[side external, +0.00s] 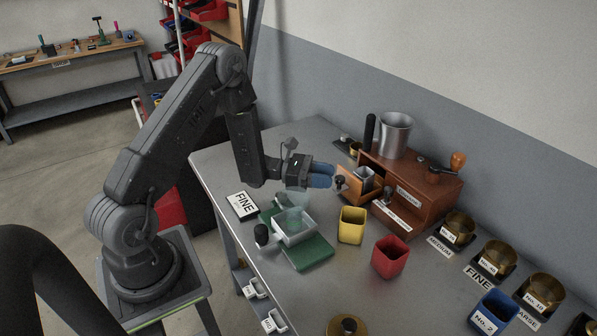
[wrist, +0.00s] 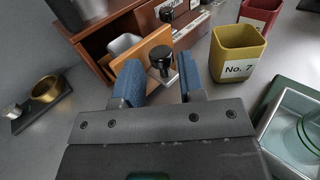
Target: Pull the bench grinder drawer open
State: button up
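The bench grinder is a reddish-brown wooden box (side external: 425,196) with a metal hopper and a crank, against the wall. Its drawer (side external: 353,197) stands pulled out on the left side, with a small grey cup (side external: 364,176) inside. In the wrist view, the orange-brown drawer front (wrist: 140,50) carries a black knob (wrist: 161,56). My gripper (side external: 326,176) is in front of the drawer, its blue fingers (wrist: 157,72) apart. The knob shows in the gap at the fingertips, with space on both sides. A second knob (side external: 388,194) is on the box's front.
A yellow cup (side external: 352,226) and a red cup (side external: 390,257) stand in front of the grinder. A scale with a clear tray (side external: 295,227) is below my gripper. Brass cups (side external: 497,258) line the right. A small brass cup (wrist: 46,89) stands left in the wrist view.

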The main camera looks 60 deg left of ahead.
jog(key=v, duration=1.1)
jog(key=shift+s+a+r, duration=0.1)
jog(key=shift+s+a, duration=0.05)
jog(key=shift+s, duration=0.05)
jog(key=s+d+r+m+g+y, duration=0.1)
jog(key=s+d+r+m+g, duration=0.1)
jog(key=d+r+m+g, duration=0.5)
jog(key=s+d+r+m+g, duration=0.3)
jog(key=d+r+m+g, duration=0.2)
jog(key=d+m, duration=0.25)
jog(key=s+d+r+m+t+y, duration=0.4)
jog(key=s+r+m+y, duration=0.5)
jog(key=s+m+y, duration=0.2)
jog(key=shift+s+d+m+t+y, duration=0.2)
jog(key=shift+s+m+t+y, duration=0.25)
jog(key=shift+m, duration=0.3)
